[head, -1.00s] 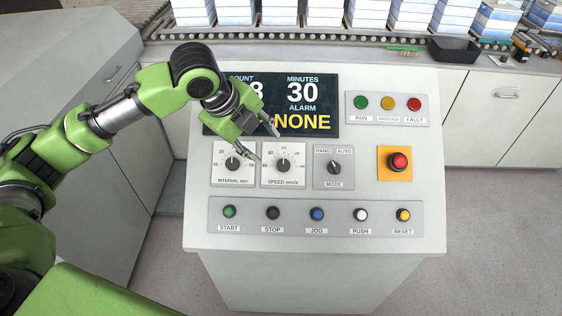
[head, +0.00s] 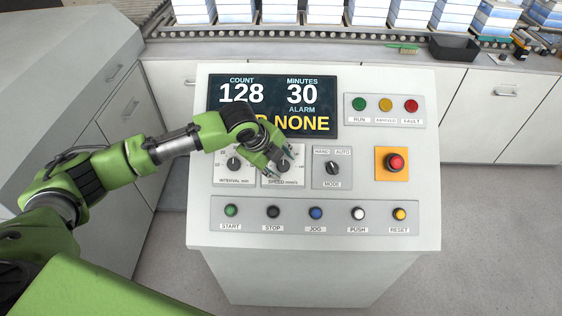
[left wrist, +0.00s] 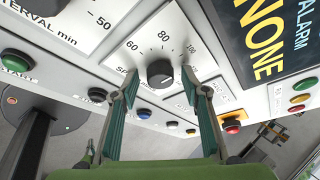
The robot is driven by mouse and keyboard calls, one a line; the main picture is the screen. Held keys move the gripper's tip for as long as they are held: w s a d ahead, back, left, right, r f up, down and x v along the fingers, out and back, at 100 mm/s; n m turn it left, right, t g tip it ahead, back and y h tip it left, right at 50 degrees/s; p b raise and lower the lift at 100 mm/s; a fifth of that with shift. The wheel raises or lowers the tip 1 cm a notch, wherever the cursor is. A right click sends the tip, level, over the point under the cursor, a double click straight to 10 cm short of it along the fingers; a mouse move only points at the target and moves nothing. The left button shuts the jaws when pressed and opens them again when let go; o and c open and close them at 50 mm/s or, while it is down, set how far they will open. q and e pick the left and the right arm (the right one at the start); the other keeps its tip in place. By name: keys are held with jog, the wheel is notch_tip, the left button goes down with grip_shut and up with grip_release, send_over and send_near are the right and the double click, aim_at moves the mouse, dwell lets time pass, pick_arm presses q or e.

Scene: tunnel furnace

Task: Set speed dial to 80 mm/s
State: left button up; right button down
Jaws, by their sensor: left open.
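The speed dial (left wrist: 160,73) is a black round knob on a white scale plate, with 60, 80 and 100 readable around it in the left wrist view. Its pointer direction is too unclear to read there. In the head view the speed plate (head: 271,181) is partly covered by my left gripper (head: 282,166). My left gripper (left wrist: 159,79) is open, with one teal-padded finger on each side of the knob in the left wrist view. A gap shows between the fingers and the knob. My right gripper is in neither view.
The interval dial (head: 234,163) is just left of the speed plate, and the mode switch (head: 332,168) is to its right. A button row (head: 316,213) lies below. The red emergency button (head: 396,162) is at the right. The display (head: 320,92) above reads 128, 30 and NONE.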

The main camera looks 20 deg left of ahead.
pick_arm(q)
jog(key=c, duration=1.1)
jog(key=n+t+p, duration=0.1)
jog(key=n, duration=0.2)
jog(key=shift+s, duration=0.2)
jog(key=n+t+p, duration=0.1)
jog(key=n+t, duration=0.1)
jog(key=n, duration=0.3)
jog(key=shift+f, duration=0.15)
jog(key=shift+n, duration=0.4)
jog(key=o, duration=1.1)
